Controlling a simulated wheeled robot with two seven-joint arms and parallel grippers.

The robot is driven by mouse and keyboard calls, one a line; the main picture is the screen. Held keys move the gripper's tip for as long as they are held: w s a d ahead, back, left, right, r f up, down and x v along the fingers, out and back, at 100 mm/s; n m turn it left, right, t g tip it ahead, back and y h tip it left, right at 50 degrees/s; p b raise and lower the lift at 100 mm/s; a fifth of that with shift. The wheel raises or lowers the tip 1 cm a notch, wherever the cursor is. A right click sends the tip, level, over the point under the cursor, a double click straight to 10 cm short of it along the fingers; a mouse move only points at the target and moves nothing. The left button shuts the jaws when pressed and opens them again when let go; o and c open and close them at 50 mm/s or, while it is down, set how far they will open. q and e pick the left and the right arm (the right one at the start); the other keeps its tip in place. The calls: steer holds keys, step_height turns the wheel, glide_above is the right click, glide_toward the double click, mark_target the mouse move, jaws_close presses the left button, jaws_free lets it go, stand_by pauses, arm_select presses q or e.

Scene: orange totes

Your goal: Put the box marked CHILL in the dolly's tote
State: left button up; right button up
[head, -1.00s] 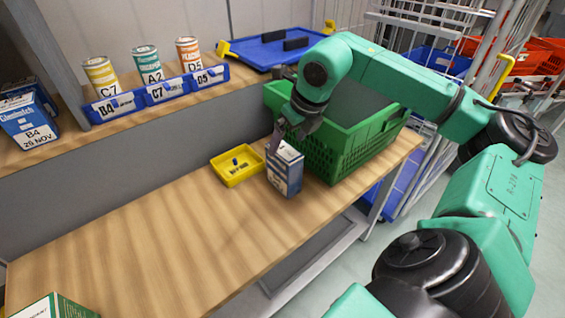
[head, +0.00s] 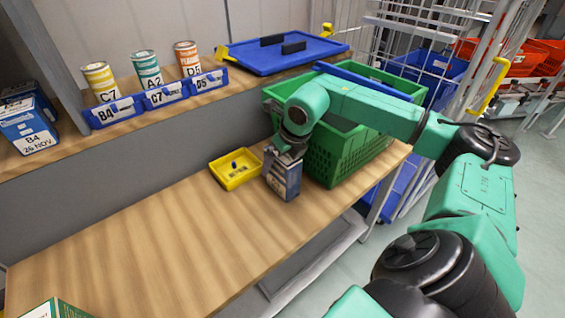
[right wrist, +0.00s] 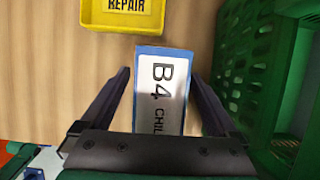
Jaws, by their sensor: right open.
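The blue and white box (head: 286,184) stands upright on the wooden bench beside the green crate. In the right wrist view its top label reads B4 and CHIL, with the end cut off, and the box (right wrist: 162,95) lies between the fingers. My right gripper (head: 284,160) is over the box, pointing down. Its open fingers (right wrist: 158,82) are on either side of the box, with a visible gap on each side. Which tote is the dolly's I cannot tell; orange totes (head: 545,54) and a blue tote (head: 440,66) show at back right. My left gripper is not in view.
The green crate (head: 335,165) stands close to the right of the box. A yellow tray (head: 236,177), marked REPAIR in the wrist view, is just left. Cans and blue bins (head: 165,97) line the shelf, near a blue lid (head: 290,52). The bench's front left (head: 150,245) is mostly clear.

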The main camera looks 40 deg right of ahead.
steer(key=shift+f, duration=0.1)
stand_by(0.3)
jaws_close()
